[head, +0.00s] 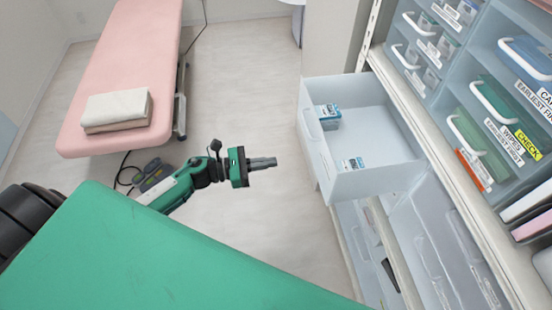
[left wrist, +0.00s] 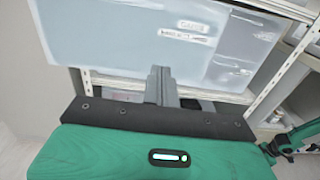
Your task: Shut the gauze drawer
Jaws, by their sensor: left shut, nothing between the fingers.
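The gauze drawer (head: 318,152) is pulled far out of the shelf unit in the head view. Its pale front panel faces left and bears a handle, and blue-and-white packs (head: 328,114) lie inside. In the left wrist view the drawer front (left wrist: 120,35) spans the top, with a label that seems to read GAUZE. My left gripper (head: 268,162) is shut and empty, its fingers pointing at the drawer front with a gap between in the head view. The closed fingers (left wrist: 160,82) overlap the panel's lower edge in the left wrist view. My right gripper is not in view.
The shelf unit (head: 455,215) on the right holds labelled bins above and closed clear drawers (head: 440,245) below. A pink treatment bed (head: 135,50) with a folded towel (head: 117,108) stands at the left. The floor (head: 240,90) between bed and drawer is clear.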

